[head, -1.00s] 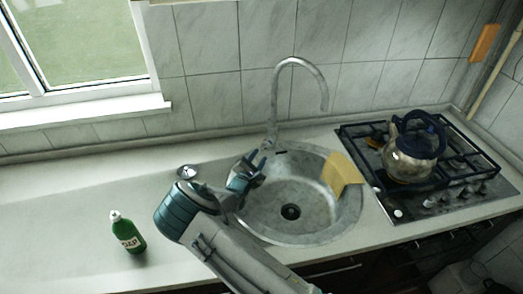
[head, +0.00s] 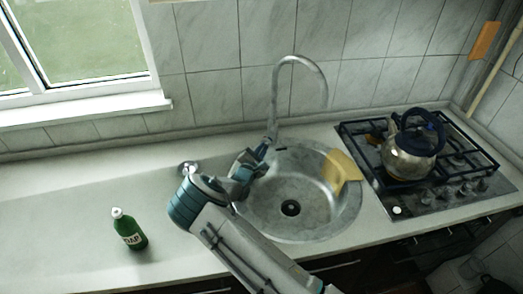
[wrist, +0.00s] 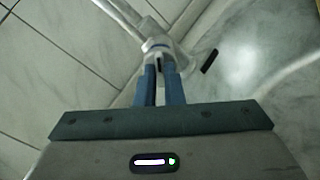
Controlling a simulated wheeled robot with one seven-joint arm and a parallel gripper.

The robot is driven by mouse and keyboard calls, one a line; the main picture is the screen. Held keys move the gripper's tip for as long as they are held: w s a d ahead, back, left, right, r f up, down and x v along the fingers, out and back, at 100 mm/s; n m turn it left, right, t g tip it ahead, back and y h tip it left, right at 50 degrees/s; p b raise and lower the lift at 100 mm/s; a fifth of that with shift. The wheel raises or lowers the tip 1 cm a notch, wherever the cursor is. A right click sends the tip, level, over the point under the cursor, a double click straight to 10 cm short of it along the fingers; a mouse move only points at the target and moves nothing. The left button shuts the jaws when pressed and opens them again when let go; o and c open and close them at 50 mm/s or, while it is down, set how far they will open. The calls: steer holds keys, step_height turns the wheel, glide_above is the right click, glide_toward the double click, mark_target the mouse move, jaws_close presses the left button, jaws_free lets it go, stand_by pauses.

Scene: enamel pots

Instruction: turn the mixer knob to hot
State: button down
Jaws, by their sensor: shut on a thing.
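The mixer tap (head: 275,104) stands upright behind the round steel sink, its tall curved spout reaching right. My gripper (head: 264,146) is at the tap's foot, reaching in from the front left. In the wrist view, the two blue fingers of my gripper (wrist: 162,68) are close together and shut on the mixer knob (wrist: 158,45), a pale metal piece at the base of the tap. The fingertips hide part of the knob. In the head view the knob is too small and covered to make out, and its hot side cannot be told.
The sink (head: 318,222) is empty, with a yellow cloth (head: 343,170) over its right rim. A kettle (head: 408,158) stands on the gas hob (head: 440,196) at the right. A green soap bottle (head: 129,231) stands on the left counter (head: 62,215), which is otherwise mostly clear.

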steer(key=shift+a+n+b, duration=0.15)
steer(key=shift+n+b, duration=2.05)
steer(key=shift+n, duration=5.7)
steer(key=c, duration=1.5)
jaws_free()
steer(key=shift+c, duration=0.2)
